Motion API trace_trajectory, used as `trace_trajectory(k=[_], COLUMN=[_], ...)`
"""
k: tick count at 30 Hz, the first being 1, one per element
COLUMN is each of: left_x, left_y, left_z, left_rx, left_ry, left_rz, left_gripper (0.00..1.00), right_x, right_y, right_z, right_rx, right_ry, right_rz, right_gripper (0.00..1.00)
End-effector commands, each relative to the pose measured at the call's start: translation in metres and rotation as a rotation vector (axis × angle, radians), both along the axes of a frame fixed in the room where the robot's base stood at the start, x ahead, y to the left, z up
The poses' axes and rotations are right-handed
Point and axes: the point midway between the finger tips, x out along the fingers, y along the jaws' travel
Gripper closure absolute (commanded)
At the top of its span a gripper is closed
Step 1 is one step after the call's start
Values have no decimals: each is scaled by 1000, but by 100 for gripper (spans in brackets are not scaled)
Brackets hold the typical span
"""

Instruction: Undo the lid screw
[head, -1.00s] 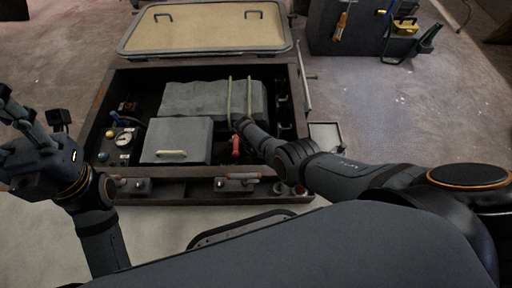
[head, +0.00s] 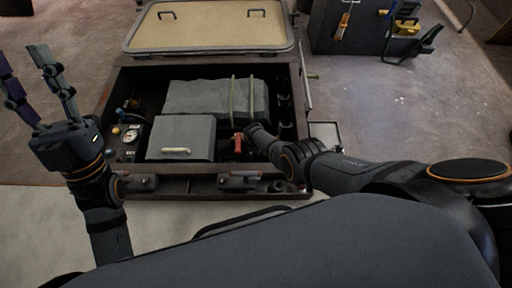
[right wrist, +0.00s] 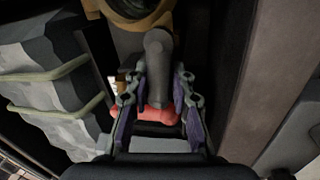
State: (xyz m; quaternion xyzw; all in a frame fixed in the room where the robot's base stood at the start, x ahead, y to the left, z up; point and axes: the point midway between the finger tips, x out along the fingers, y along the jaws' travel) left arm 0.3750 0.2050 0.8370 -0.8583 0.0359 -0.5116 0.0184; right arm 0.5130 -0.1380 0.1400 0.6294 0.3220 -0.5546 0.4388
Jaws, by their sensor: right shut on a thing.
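A red handle (head: 238,144) shows inside the open locker, right of the grey lidded box. In the right wrist view the red handle (right wrist: 158,116) lies crosswise below a dark grey rounded rod (right wrist: 158,62). My right gripper (right wrist: 156,82) reaches down into the locker with one finger on each side of the rod and handle, shut on the red handle. The screw itself cannot be told apart from these parts. A brass-coloured ring (right wrist: 138,18) shows beyond the rod. My left gripper (head: 28,82) is raised at the far left, fingers spread and empty.
The locker (head: 180,185) has a dark rim close around my right arm. A grey lidded box (head: 180,130), a strapped grey block (head: 205,100) and a gauge (head: 131,136) are inside. The tan hatch (head: 210,27) lies behind.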

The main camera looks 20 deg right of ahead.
Motion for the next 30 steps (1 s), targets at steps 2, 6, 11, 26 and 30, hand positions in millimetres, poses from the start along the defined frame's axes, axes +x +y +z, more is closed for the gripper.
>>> trace_trajectory(k=[2,6,11,26,30], left_x=[10,22,30,34,34], left_y=[1,2,2,2,2], left_z=[-8,-19,-28,-33,-33], left_rx=[-2,-4,-6,-6,-6], left_ry=[57,132,182,208,208], left_rz=[3,6,8,10,10], left_gripper=[60,60,60,60,60], right_x=[-1,-1,-2,-1,-1], right_y=[-2,-1,-1,-1,-1], right_z=[0,0,0,0,0], right_rx=[-3,-2,-2,-3,-1], right_ry=[1,1,1,-2,-2], right_rz=[41,103,144,166,166], right_gripper=[100,100,100,100,63])
